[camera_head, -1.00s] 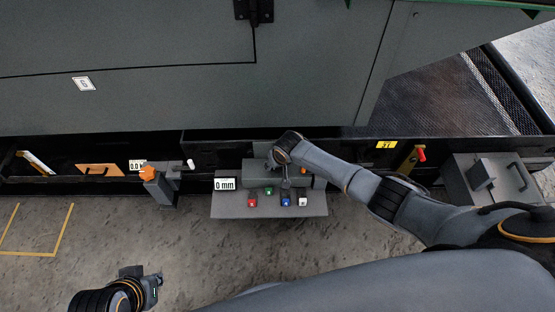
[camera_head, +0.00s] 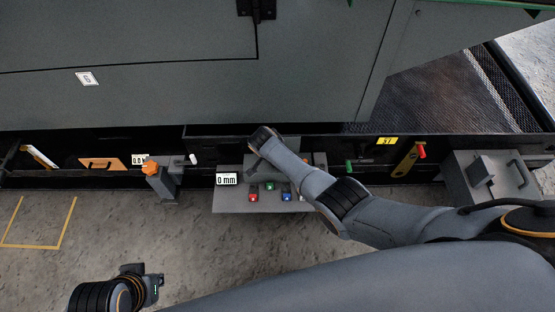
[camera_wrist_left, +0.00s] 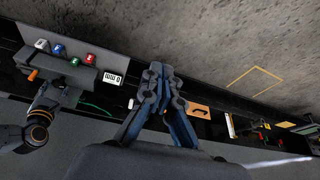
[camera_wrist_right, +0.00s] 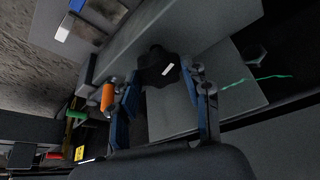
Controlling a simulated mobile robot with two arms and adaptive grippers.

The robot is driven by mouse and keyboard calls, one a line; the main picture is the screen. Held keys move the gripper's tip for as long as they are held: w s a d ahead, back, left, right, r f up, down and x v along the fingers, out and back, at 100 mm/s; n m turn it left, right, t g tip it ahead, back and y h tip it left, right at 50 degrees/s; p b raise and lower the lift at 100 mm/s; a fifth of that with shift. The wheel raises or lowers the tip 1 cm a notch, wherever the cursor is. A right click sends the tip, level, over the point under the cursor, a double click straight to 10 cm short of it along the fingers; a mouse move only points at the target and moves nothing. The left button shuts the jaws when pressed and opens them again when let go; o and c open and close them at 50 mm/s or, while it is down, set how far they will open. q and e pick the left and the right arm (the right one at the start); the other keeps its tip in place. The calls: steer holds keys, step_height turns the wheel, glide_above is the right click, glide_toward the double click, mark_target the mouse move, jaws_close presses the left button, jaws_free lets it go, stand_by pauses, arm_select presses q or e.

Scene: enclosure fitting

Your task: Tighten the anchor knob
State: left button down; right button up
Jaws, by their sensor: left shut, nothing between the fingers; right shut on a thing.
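In the right wrist view a black lobed knob (camera_wrist_right: 160,67) with a white mark sits between the fingers of my right gripper (camera_wrist_right: 166,80), in front of a grey plate. The right gripper is shut on this knob. In the head view my right arm hides the knob. My left gripper (camera_head: 157,286) is shut and empty, low at the left over the floor. Its fingers (camera_wrist_left: 166,80) show close together in the left wrist view.
A grey panel (camera_head: 232,202) carries coloured buttons and a "0 mm" display (camera_head: 227,179). An orange knob (camera_head: 150,167) tops a post left of it. An orange cylinder (camera_wrist_right: 107,97) is close beside the right gripper. The floor at left is clear.

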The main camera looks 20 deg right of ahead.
steer(key=shift+f+m+b, duration=0.15)
steer(key=shift+m+b, duration=0.15)
steer(key=shift+m, duration=0.3)
arm_select(q)
steer(key=shift+w+d+r+t+h+b, duration=0.1)
steer(key=shift+w+d+t, duration=0.25)
steer(key=shift+w, duration=0.4)
steer(key=shift+w+d+f+t+h+b, duration=0.15)
steer(key=shift+w+t, duration=0.3)
steer(key=shift+w, duration=0.35)
steer(key=shift+w+d+r+t+h+b, duration=0.1)
steer(key=shift+w+d+r+t, duration=0.1)
steer(key=shift+w+t, duration=0.4)
arm_select(e)
steer(key=shift+m+g+h, duration=0.3)
steer(key=shift+m+g, duration=0.1)
steer(key=shift+m, duration=0.3)
arm_select(q)
steer(key=shift+w, duration=0.15)
arm_select(e)
steer(key=o, duration=1.1)
steer(key=shift+o, duration=0.2)
steer(key=shift+a+r, duration=0.2)
steer(key=shift+r, duration=0.3)
steer(key=v, duration=1.1)
steer(key=shift+s, duration=0.15)
